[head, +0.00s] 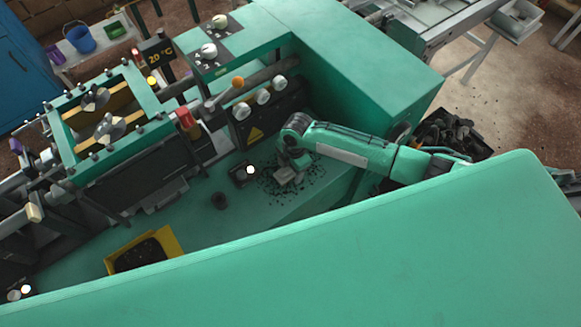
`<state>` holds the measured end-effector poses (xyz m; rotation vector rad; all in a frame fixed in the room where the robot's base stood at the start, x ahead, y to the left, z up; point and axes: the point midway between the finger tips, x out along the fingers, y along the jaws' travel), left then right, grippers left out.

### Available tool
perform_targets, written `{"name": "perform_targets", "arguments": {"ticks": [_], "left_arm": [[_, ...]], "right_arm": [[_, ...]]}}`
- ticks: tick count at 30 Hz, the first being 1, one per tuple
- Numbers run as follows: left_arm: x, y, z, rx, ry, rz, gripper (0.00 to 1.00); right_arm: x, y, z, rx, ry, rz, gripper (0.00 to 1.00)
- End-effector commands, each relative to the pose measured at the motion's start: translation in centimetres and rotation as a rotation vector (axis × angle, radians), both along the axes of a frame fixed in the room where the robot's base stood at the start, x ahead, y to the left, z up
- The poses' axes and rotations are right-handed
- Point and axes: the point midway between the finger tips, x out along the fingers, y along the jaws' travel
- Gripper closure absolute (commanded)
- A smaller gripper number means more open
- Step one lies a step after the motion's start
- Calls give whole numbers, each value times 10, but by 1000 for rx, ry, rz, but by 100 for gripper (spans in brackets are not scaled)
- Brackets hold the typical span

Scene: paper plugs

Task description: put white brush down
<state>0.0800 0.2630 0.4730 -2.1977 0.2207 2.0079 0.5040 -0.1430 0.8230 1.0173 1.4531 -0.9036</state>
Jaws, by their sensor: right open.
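My right arm reaches in from the right, and its gripper (287,160) points down over the green machine bed (205,228). The gripper is open. A small pale object (287,178), which looks like the white brush, lies right below it among scattered dark bits (305,187). The gripper partly covers it, and I cannot tell whether the fingers touch it. My left gripper is not in view.
A small dark box (238,176) and a dark cup (220,201) stand left of the gripper. A yellow tray (173,240) with dark contents is at front left. A knobbed panel (268,110) rises behind. A large green cover (400,250) fills the foreground.

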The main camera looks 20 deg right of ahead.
Motion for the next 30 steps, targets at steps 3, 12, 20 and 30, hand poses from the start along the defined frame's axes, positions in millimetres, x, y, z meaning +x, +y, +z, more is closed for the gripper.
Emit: {"name": "perform_targets", "arguments": {"ticks": [3, 12, 20, 30], "left_arm": [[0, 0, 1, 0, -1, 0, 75], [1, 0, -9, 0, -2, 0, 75], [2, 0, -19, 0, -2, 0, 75], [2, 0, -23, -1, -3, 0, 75]], "right_arm": [[0, 0, 2, 0, 0, 0, 38], [3, -5, 42, 1, -5, 0, 38], [4, -10, 96, 1, -3, 2, 38], [5, -13, 123, 1, 0, -1, 38]]}}
